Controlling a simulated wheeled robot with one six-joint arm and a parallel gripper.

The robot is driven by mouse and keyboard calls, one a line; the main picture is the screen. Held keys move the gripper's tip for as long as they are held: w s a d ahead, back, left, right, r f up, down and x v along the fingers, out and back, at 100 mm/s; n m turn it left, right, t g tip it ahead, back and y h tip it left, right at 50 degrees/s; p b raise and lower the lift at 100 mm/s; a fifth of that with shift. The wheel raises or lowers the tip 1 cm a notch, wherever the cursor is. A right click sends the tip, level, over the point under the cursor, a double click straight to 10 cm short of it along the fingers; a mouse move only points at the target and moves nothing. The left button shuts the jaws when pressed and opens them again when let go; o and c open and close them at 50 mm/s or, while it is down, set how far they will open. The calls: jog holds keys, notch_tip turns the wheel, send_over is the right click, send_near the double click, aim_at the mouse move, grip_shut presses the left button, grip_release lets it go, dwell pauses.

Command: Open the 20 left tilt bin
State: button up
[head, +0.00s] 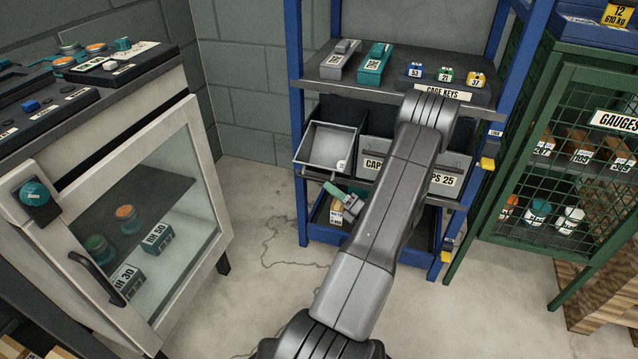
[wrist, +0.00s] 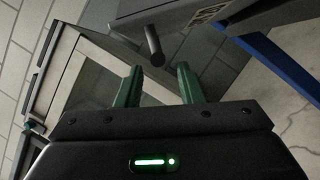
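On the blue rack, the left tilt bin (head: 328,143) stands tilted forward, its pale inside showing from above. A small round white thing lies in its lower right corner. Its front label is out of sight, so I cannot read a 20. In the wrist view, the green fingers of my gripper (wrist: 157,72) are apart. A dark rod-like handle (wrist: 152,40) on a grey bin points down toward the gap between them; I see no grip on it.
A middle bin (head: 376,152) labelled CAPS and a right bin (head: 449,180) ending in 25 are beside it, partly behind my arm. A lower tray (head: 320,226) sits beneath. A glass-door cabinet (head: 150,200) stands left, a green mesh cage (head: 570,150) right. Floor between is clear.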

aim_at(319, 180)
jog(key=b+x, duration=0.1)
jog(key=x, duration=0.4)
jog(key=shift+w+a+r, duration=0.1)
jog(key=shift+w+a, duration=0.1)
jog(key=shift+a, duration=0.1)
grip_shut()
